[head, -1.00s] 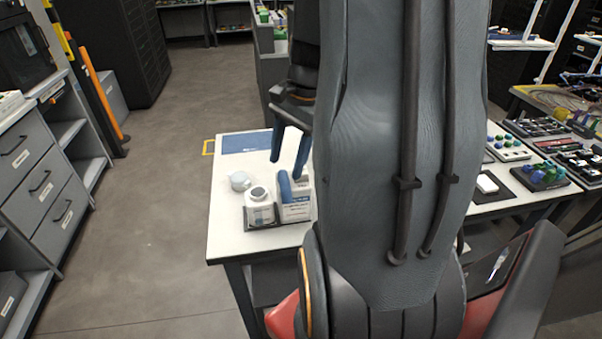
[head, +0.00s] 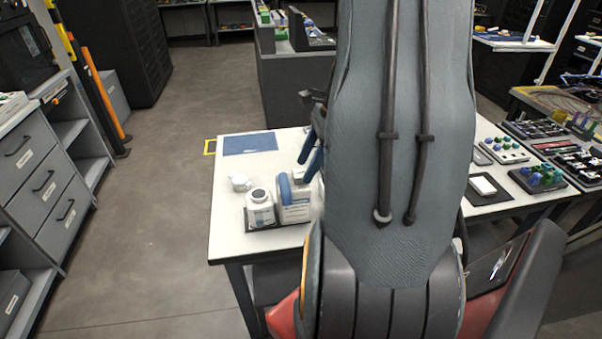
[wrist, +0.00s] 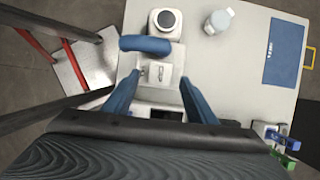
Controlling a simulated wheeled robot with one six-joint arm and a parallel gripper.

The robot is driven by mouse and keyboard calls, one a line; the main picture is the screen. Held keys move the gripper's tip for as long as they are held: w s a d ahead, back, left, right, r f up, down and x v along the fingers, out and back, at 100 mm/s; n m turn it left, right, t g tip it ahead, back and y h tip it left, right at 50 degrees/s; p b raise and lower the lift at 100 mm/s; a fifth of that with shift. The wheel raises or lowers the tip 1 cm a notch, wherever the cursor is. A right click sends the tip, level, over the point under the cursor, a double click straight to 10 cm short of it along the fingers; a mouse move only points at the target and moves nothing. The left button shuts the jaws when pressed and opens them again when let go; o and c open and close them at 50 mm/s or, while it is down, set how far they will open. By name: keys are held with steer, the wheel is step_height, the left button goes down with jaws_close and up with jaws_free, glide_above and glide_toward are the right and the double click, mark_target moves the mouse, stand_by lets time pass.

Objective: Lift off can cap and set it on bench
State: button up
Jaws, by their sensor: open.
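A white can (head: 295,209) with a label and a blue handle (head: 284,187) stands on the white bench (head: 228,237); the handle also shows in the wrist view (wrist: 145,44). I cannot make out a separate cap on it. Left of it is a white bottle (head: 260,213) with a dark round top, also in the wrist view (wrist: 165,22). My gripper (wrist: 160,78) is open and empty. In the wrist view its blue fingers lie either side of a pale surface beside the handle. In the head view my arm partly hides the gripper (head: 310,152), behind and right of the can.
A small white round container (head: 240,182) stands behind the bottle, also in the wrist view (wrist: 218,20). A blue mat (head: 250,144) lies at the bench's far left. Trays of small parts (head: 540,178) are at right.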

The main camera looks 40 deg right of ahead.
steer(key=shift+x, duration=0.9)
steer(key=c, duration=1.1)
step_height(320, 180, up, 10)
steer(key=b, duration=0.1)
steer(key=shift+b, duration=0.3)
steer(key=o, duration=0.5)
steer(key=shift+c, duration=0.2)
steer(key=c, duration=0.5)
steer(key=shift+o, duration=0.2)
steer(key=shift+s, duration=0.1)
